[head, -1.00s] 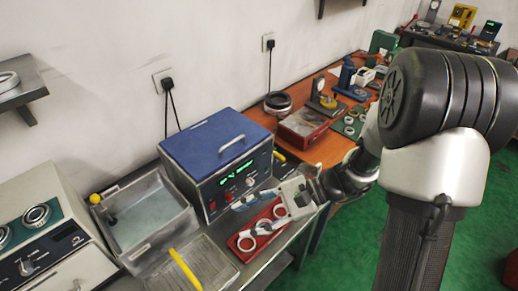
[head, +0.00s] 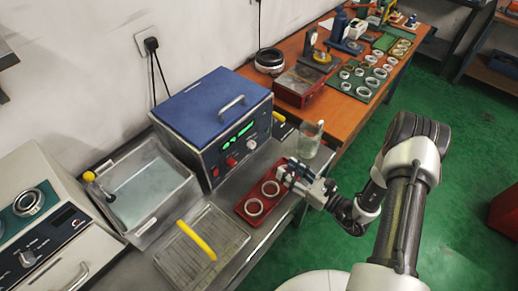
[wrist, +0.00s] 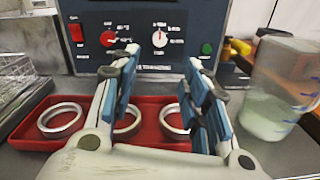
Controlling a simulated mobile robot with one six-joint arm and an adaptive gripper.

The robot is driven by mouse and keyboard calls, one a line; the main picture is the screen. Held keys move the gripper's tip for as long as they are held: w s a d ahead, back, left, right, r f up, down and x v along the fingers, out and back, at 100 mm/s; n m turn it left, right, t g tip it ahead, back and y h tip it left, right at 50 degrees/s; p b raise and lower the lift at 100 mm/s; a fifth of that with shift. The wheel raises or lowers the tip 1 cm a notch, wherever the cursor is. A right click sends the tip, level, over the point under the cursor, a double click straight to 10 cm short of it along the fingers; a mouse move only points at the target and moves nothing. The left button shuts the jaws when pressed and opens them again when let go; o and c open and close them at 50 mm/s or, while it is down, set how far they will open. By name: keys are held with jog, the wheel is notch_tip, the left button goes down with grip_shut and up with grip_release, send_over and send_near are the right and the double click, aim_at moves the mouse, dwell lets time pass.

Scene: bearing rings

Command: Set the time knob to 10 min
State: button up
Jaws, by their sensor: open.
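The blue-lidded cleaner (head: 215,115) stands on the metal bench, its front panel lit with green digits. In the wrist view the panel carries a white-capped knob (wrist: 160,40) with a red pointer mark, directly ahead between my fingers, and a red knob (wrist: 108,38) to its left. The white knob also shows in the head view (head: 251,144). The printed labels are too small to read surely, so I cannot tell the setting. My gripper (wrist: 162,72) is open and empty, apart from the panel, over the red tray (head: 239,206).
The red tray holds metal rings (wrist: 60,120) beneath my fingers. A clear beaker (head: 309,140) stands close on the right. A red switch (wrist: 76,33) and a green button (wrist: 206,48) flank the knobs. A wire basket with yellow handle (head: 197,240) lies at front left.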

aim_at(254, 146)
jog(key=b+x, duration=0.2)
jog(key=x, duration=1.2)
jog(key=shift+a+b, duration=0.1)
jog(key=shift+b, duration=0.25)
jog(key=shift+c, duration=0.4)
grip_shut()
